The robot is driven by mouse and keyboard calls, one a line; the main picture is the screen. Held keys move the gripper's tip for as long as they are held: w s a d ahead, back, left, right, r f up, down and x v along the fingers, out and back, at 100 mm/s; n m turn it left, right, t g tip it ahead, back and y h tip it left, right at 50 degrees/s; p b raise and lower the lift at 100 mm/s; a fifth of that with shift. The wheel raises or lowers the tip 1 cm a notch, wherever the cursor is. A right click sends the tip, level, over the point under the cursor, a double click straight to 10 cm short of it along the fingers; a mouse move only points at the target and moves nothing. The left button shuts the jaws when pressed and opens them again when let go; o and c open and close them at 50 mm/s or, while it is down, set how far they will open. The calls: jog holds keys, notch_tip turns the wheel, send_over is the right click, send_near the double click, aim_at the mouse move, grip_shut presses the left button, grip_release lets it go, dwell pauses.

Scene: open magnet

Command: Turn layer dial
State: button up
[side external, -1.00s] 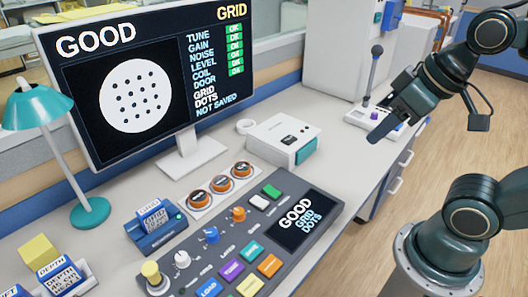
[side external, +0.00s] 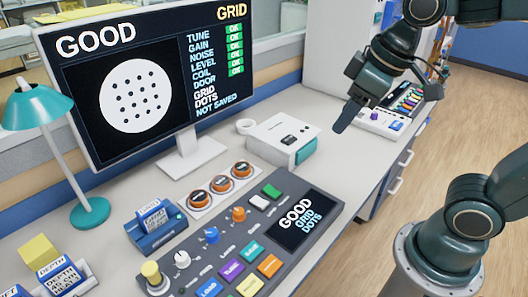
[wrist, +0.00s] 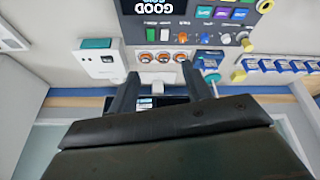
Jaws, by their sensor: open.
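The grey control console (side external: 318,189) lies on the desk with a row of knobs: orange (side external: 238,214), blue (side external: 211,235), white (side external: 182,259) and yellow (side external: 152,273). Their small labels are too small to read, so I cannot tell which is the layer dial. The console also shows upside down at the top of the wrist view (wrist: 192,25). My gripper (side external: 345,118) is open and empty, in the air above the desk, right of the white box. In the wrist view its two fingers (wrist: 161,82) are apart, with nothing between them.
The monitor (side external: 150,75) reads GOOD, GRID DOTS, NOT SAVED. A white box (side external: 280,135), three orange-topped round parts (side external: 221,179), a blue cartridge holder (side external: 157,234) and a teal lamp (side external: 40,108) stand around the console. A white control panel (side external: 395,120) is at the far right.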

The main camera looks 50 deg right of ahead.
jog(key=w+a+f+n+g, duration=0.1)
jog(key=w+a+n, duration=0.25)
jog(key=w, duration=0.35)
jog(key=n+g, duration=0.3)
jog(key=n, duration=0.4)
send_over(212, 232)
notch_tip(212, 232, down, 17)
jog(key=shift+s+a+h, duration=0.2)
jog(key=shift+s+h, duration=0.05)
jog(key=shift+h, duration=0.05)
jog(key=shift+f, duration=0.15)
jog(key=f, duration=1.3)
jog(key=shift+w+d+f, duration=0.15)
jog(key=shift+w+f, duration=0.05)
jog(key=shift+f, duration=0.05)
jog(key=c, duration=1)
